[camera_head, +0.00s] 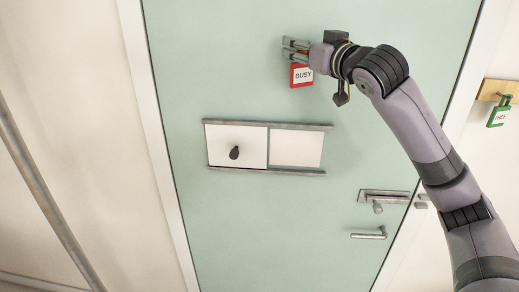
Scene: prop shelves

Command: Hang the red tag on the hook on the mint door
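The red tag (302,77), marked BUSY, hangs upright against the upper part of the mint door (215,75). My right gripper (290,48) is right above it, with its two fingers pointing left, one above the other. The fingers overlap the place where the tag's top loop would be, so I cannot tell whether they grip it. The hook on the door is not visible; the gripper may cover it. My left gripper is not in view.
A sliding sign panel (222,146) with a dark knob sits mid-door between two rails. A latch (383,196) and lever handle (369,234) are at lower right. A green FREE tag (498,115) hangs from a wooden holder (496,90) right of the door. A rail (45,195) runs at left.

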